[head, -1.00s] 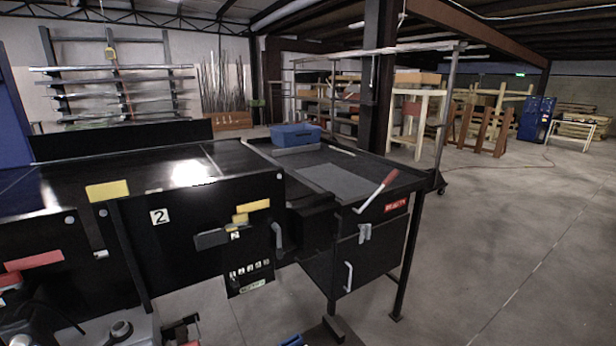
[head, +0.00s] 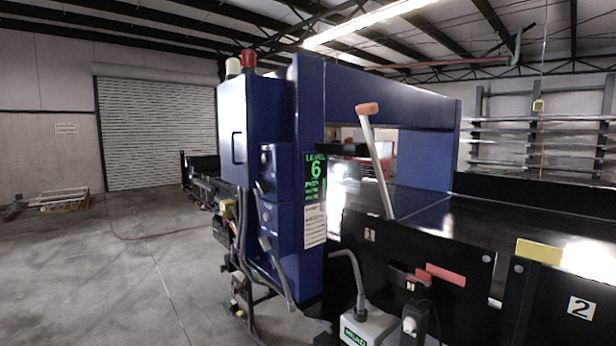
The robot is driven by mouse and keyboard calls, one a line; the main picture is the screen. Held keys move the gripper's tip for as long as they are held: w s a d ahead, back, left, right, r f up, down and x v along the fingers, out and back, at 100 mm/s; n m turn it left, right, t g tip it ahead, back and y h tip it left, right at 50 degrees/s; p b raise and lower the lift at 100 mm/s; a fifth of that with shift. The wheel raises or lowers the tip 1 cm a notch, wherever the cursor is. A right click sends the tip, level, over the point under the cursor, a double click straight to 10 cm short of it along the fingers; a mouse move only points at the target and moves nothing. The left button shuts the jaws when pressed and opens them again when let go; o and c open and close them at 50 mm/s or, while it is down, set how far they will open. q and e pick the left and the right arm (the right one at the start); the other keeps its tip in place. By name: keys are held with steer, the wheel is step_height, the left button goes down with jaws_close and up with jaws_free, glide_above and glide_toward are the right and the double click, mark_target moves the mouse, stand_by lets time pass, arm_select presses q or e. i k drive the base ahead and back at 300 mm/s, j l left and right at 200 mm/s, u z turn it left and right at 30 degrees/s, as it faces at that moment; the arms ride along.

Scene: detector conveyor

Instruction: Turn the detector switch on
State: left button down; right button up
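The blue detector housing (head: 312,225) stands at the centre of the head view, arching over the conveyor (head: 418,218). Its front has a dark screen (head: 315,178) with green text, "LEVEL" and a 6. The narrow side of its cabinet carries several small dark and grey controls (head: 266,214). They are too small to tell which one is the detector switch, or how it is set. A white lever (head: 377,160) with an orange grip leans up and left in front of the arch. Neither of my grippers is in view.
A white box (head: 368,328) with a green label and a grey cable stands low in front of the conveyor. Red and white lamps (head: 240,64) top the cabinet. Open concrete floor (head: 105,270) lies to the left, before a roller door (head: 155,130).

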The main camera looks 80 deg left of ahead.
mark_target(264, 187)
steer(key=u, duration=2.65)
